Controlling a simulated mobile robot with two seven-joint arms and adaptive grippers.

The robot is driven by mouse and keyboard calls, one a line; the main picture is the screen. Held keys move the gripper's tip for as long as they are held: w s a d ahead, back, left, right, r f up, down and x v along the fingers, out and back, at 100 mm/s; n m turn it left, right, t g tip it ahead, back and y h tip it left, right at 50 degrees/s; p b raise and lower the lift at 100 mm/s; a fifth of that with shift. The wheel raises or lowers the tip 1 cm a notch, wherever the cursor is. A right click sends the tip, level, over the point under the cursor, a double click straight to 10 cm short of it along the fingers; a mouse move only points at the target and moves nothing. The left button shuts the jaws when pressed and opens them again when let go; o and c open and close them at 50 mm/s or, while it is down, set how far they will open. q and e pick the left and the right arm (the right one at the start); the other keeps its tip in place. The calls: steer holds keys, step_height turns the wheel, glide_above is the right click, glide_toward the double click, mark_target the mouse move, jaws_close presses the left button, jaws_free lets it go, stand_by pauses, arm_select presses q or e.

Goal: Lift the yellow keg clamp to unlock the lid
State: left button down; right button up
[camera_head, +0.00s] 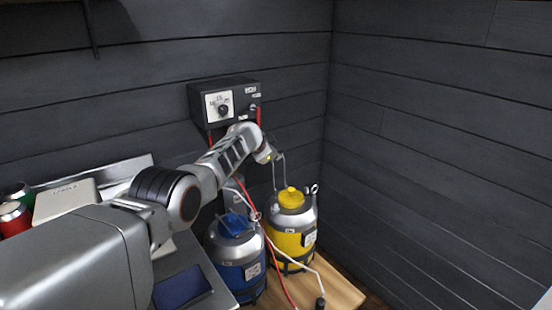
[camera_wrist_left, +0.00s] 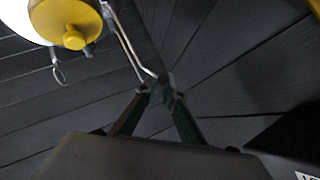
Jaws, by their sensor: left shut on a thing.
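The yellow keg (camera_head: 294,242) stands at the right on a wooden surface, with a silver upper part and a yellow lid (camera_head: 291,198). Its clamp (camera_head: 274,178) is a thin bent metal wire standing up from the lid area. My left gripper (camera_head: 274,155) is above the keg at the wire's upper end. In the left wrist view, the fingertips of my left gripper (camera_wrist_left: 160,84) meet at the end of the clamp wire (camera_wrist_left: 126,42). The yellow lid (camera_wrist_left: 74,38) shows at the upper left there. My right gripper is not in view.
A blue keg (camera_head: 237,262) stands close to the left of the yellow keg. A black control box (camera_head: 222,100) is on the wall behind, with red and white hoses (camera_head: 270,254) hanging near the kegs. Dark plank walls close off the back and right.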

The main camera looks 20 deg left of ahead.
arm_select(q)
steer(key=shift+d+r, duration=0.1)
steer(key=shift+r, duration=0.15)
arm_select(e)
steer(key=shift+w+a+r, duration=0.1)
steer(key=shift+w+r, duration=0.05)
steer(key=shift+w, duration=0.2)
arm_select(q)
steer(key=c, duration=2.1)
jaws_free()
steer(key=shift+c, duration=0.2)
steer(key=shift+f, duration=0.15)
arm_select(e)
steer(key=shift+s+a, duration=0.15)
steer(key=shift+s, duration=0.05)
arm_select(q)
step_height(320, 180, up, 8)
steer(key=shift+d+r, duration=0.15)
steer(key=shift+r, duration=0.1)
steer(key=shift+w+r, duration=0.15)
steer(key=shift+r, duration=0.65)
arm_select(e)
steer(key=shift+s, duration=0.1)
arm_select(q)
steer(key=shift+f, duration=0.1)
